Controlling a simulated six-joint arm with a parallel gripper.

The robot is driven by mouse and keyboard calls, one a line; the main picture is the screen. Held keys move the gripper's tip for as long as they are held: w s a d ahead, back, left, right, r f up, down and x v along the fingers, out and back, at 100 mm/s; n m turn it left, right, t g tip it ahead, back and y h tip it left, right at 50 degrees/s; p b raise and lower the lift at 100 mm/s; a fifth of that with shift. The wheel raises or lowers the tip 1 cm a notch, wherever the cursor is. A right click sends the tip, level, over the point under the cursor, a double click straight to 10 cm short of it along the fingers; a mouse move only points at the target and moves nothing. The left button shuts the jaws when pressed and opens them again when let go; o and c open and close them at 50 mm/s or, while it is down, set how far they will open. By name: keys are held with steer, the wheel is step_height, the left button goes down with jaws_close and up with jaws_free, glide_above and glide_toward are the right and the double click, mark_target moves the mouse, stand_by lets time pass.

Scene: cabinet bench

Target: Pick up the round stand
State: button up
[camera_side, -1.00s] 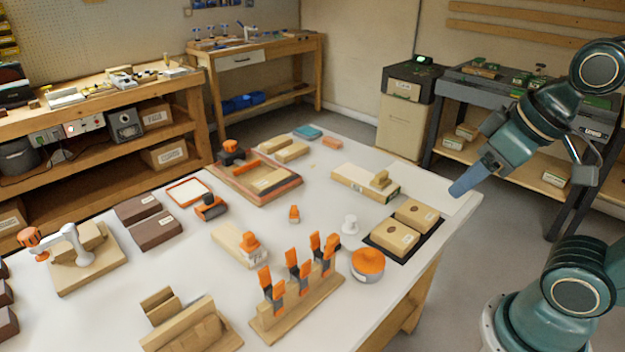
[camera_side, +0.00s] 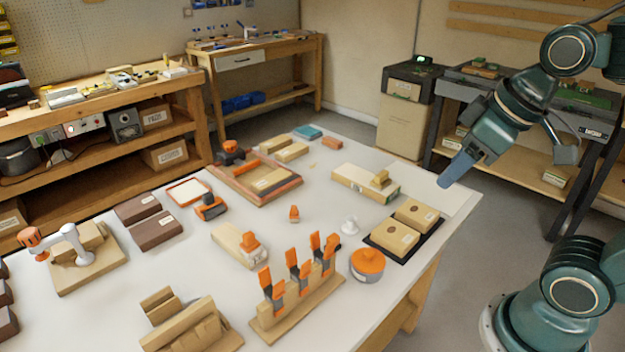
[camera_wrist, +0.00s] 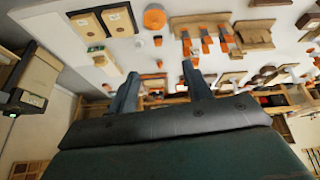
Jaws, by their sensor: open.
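A small white round stand (camera_side: 350,225) with a wide base and narrower top stands upright on the white table, left of two tan boxes and behind an orange-topped round container (camera_side: 367,264). I take it for the round stand. My gripper (camera_side: 447,183) is in the air near the table's right edge, to the right of the stand and apart from it. In the wrist view my gripper (camera_wrist: 160,72) has its two fingers spread with nothing between them.
Two tan boxes (camera_side: 404,228) on a black tray lie between my gripper and the stand. A wooden rack (camera_side: 297,298) with upright orange-handled tools stands in front. A small orange piece (camera_side: 294,214) is left of the stand. Table around the stand is bare.

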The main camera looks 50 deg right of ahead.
steer(key=w+d+f+n+g, duration=0.15)
steer(key=w+n, duration=0.25)
steer(key=w, duration=0.4)
steer(key=w+d+f+n+g, duration=0.1)
steer(key=w+d+f+n, duration=0.2)
steer(key=w, duration=0.5)
steer(key=w+d+f+n+g, duration=0.1)
steer(key=w+d+f+n, duration=0.2)
steer(key=f, duration=0.4)
steer(key=w+d+f+n+g+y, duration=0.1)
steer(key=w+d+f+n, duration=0.3)
steer(key=w+f, duration=0.3)
steer(key=shift+d+f, duration=0.4)
steer(key=shift+d, duration=0.15)
steer(key=shift+f+g, duration=0.1)
steer(key=shift+g, duration=0.15)
glide_above(352, 217)
steer(key=shift+s+d+f, duration=0.1)
steer(key=shift+f, duration=2)
steer(key=shift+s+d+f, duration=0.1)
steer(key=shift+f, duration=1.95)
steer(key=shift+w+a+f, duration=0.1)
steer(key=shift+a+f, duration=0.05)
steer(key=shift+f, duration=1.15)
steer(key=shift+w+a+f, duration=0.1)
steer(key=shift+a+f, duration=0.05)
steer(key=shift+f, duration=1.1)
